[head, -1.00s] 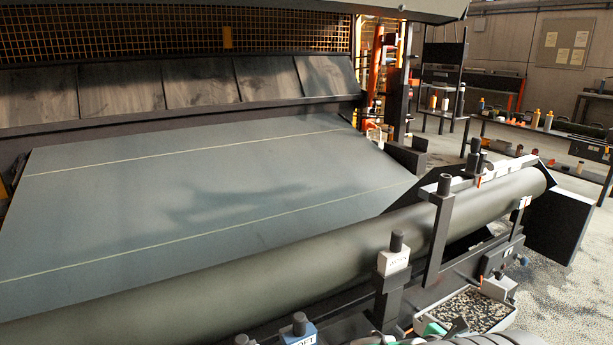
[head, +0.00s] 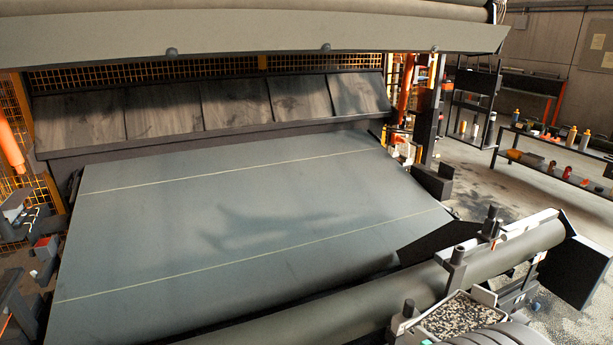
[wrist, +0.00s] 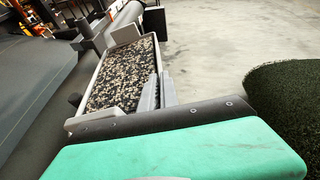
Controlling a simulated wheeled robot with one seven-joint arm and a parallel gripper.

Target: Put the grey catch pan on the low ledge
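The grey catch pan (head: 500,309) is a long shallow tray filled with dark and pale granules. It sits at the lower right of the head view, beside the front roller, and its wall also shows in the wrist view (wrist: 97,122). My gripper's grey ribbed fingers (wrist: 157,94) are at the pan's near right wall in the wrist view and look closed on it. The green and black part of my gripper crosses the bottom there. In the head view, my arm hides the pan's near side and the fingers. I cannot tell for sure which surface is the low ledge.
The dark front roller (head: 500,255) and its upright posts stand close beside the pan. A wide grey belt (head: 240,220) lies beyond. A shelf bench (head: 545,140) with bottles stands at the right. Open floor and a dark green turf roll (wrist: 285,100) lie right of the pan.

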